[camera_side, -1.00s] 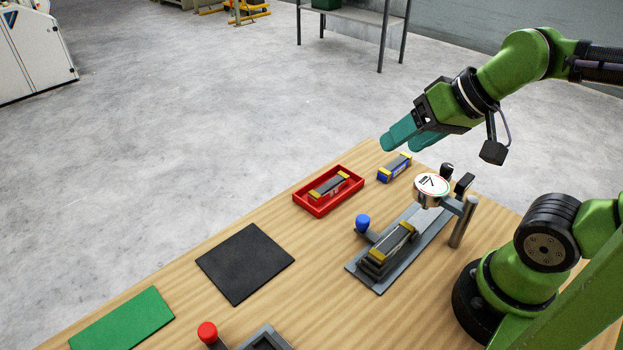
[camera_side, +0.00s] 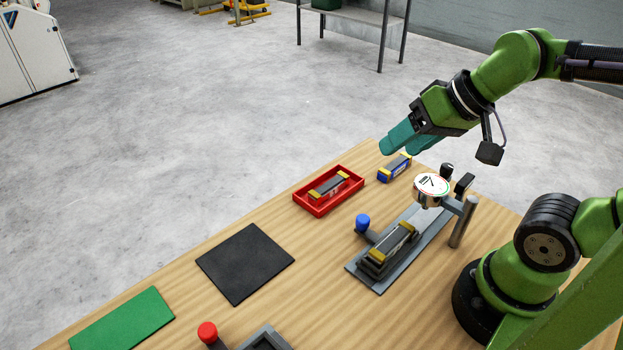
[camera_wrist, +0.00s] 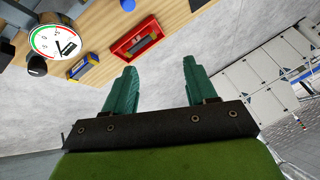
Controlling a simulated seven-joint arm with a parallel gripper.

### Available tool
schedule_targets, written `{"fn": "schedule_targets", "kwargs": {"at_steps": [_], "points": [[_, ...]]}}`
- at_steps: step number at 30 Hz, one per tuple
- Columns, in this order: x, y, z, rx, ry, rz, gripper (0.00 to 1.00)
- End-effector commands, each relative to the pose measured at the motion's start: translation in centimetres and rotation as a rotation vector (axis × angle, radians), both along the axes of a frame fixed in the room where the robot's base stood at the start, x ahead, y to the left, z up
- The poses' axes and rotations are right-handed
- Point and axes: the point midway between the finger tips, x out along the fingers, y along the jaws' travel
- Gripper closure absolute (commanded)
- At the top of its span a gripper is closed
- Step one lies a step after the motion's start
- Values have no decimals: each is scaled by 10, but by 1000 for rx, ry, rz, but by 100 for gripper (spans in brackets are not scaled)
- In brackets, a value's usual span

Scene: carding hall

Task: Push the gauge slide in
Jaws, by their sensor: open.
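The gauge slide (camera_side: 374,269) sits on a grey base plate (camera_side: 428,232) and carries a dark block with yellow ends (camera_side: 398,243). A blue-knobbed handle (camera_side: 363,221) sticks out to its left. The round dial gauge (camera_side: 431,186) stands on a post at the plate's far end, and the slide is on the near part of the plate, clear of the dial. The dial also shows in the wrist view (camera_wrist: 57,42). My gripper (camera_side: 402,142) is open and empty, in the air above the far table edge; its two teal fingers are apart in the wrist view (camera_wrist: 155,85).
A red tray (camera_side: 300,201) holds a block with yellow ends (camera_side: 329,187). A blue block with yellow ends (camera_side: 395,168) lies beside it. A black mat (camera_side: 245,263), a green mat (camera_side: 122,322) and a red knob (camera_side: 207,332) are nearer. Bare table surrounds the mats.

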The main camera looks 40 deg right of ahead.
Motion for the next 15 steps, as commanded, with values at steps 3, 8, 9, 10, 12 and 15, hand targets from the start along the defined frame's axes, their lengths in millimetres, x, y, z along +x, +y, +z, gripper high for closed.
{"fn": "schedule_targets", "kwargs": {"at_steps": [3, 8, 9, 10, 12, 15], "points": [[17, -1, -10, -10, 81, 2, 44], [50, -4, -22, -44, 270, 33, 44], [58, -5, -26, -53, 323, 45, 44], [64, -6, -28, -60, 362, 53, 44], [77, -8, -36, -75, 459, 73, 44], [97, -11, -48, -94, 599, 103, 44]]}}
